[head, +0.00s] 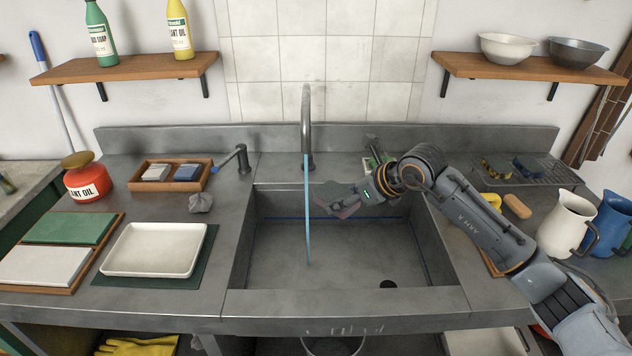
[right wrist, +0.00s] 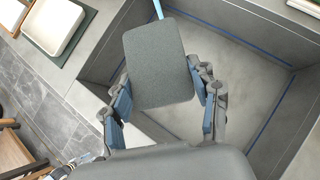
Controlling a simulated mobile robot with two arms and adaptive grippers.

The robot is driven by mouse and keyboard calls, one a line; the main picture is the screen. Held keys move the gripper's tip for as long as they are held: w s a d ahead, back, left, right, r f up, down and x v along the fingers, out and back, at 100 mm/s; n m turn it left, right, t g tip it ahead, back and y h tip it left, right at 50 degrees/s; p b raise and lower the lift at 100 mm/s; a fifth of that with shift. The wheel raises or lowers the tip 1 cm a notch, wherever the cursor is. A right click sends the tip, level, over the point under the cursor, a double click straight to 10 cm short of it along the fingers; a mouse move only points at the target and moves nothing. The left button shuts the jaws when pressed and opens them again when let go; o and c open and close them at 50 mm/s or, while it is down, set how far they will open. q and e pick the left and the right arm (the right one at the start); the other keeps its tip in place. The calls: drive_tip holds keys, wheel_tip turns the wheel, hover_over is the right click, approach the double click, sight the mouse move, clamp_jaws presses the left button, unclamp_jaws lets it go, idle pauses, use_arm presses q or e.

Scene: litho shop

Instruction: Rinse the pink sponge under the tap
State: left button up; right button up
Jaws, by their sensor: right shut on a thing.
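The tap (head: 306,128) stands behind the sink, and a thin blue stream of water (head: 307,225) falls from it into the basin. My right gripper (head: 352,197) is shut on a flat sponge (head: 333,202) above the sink, just right of the stream. The sponge looks dull greyish pink in the head view. In the right wrist view the sponge (right wrist: 158,65) shows a grey rectangular face between the fingers. The stream (right wrist: 158,8) meets its far edge there; I cannot tell whether it touches. My left gripper is not in view.
The sink (head: 330,260) has a dark drain hole at its lower right. A lever (head: 232,158) is left of the tap. A white tray (head: 155,249) lies left; white (head: 566,224) and blue jugs (head: 612,226) stand right.

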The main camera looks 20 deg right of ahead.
drive_tip(key=v, duration=0.6)
drive_tip(key=shift+s+a+p, duration=0.2)
drive_tip(key=shift+s+p, duration=0.15)
drive_tip(key=shift+s, duration=0.15)
drive_tip(key=shift+f, duration=0.2)
